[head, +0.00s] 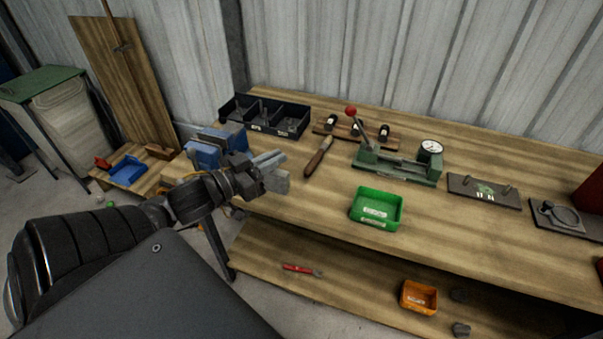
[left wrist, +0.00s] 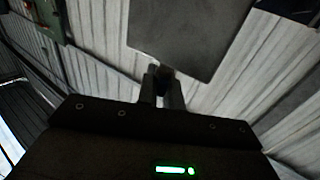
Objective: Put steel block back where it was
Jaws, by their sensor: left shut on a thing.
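My left gripper (head: 262,172) is over the left end of the bench, beside the blue vise. It is shut on a grey block, which I take to be the steel block (head: 278,183). In the left wrist view the block (left wrist: 190,38) is a flat dark grey face beyond the fingertips (left wrist: 163,88). In the head view the gripper partly hides the block, and I cannot tell whether it touches anything below. My right gripper is not in view.
The blue vise (head: 203,153) is close behind my gripper. The bench (head: 310,205) also bears a black divided tray (head: 291,126), a wooden-handled tool (head: 318,160), a green gauge fixture (head: 400,168) and a green bin (head: 364,217). An orange bin (head: 418,298) sits on the lower shelf.

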